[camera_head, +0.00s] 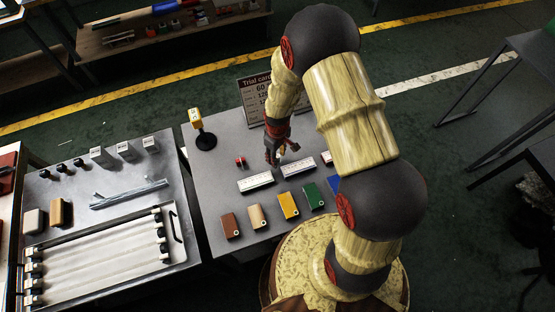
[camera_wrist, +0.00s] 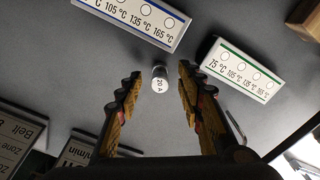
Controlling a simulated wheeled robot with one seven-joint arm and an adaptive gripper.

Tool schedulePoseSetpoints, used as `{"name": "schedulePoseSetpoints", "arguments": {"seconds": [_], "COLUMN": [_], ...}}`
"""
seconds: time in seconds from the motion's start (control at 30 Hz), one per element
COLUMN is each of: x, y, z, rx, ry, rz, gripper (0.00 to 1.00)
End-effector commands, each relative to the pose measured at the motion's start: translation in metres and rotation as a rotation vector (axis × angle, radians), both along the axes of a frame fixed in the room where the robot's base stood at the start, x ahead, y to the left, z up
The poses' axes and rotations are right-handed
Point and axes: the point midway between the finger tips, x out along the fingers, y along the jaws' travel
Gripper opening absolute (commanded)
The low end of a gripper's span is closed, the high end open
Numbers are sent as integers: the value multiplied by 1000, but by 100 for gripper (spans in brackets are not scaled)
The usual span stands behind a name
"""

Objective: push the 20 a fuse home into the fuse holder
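A small grey and white cylinder marked "20 A", the fuse (camera_wrist: 160,82), shows in the wrist view between my fingertips and beyond them, with a gap on both sides. My gripper (camera_wrist: 159,73) is open and empty around that line of sight. In the head view my gripper (camera_head: 278,153) points down over the grey table, behind the two white label blocks. The fuse cannot be made out there. I cannot clearly identify a fuse holder in either view, nor tell how the fuse is seated.
Two white temperature blocks (camera_head: 256,181) (camera_head: 298,166) lie close to my gripper. A red part (camera_head: 240,162) sits to its left. Coloured blocks (camera_head: 288,206) line the front edge. A trial card (camera_head: 256,98) stands behind, and a yellow-headed stand (camera_head: 204,138) at back left.

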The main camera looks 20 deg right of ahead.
Motion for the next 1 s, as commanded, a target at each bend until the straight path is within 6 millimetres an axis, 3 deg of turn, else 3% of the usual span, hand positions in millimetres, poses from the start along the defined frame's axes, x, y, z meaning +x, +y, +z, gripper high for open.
{"name": "schedulePoseSetpoints", "arguments": {"seconds": [0.1,0.33,1.0], "x": [-1,0,0], "y": [0,0,0], "z": [-14,-14,-14], "rx": [0,0,0], "ry": [2,0,1], "rz": [-1,-1,-1], "gripper": [37,37,0]}}
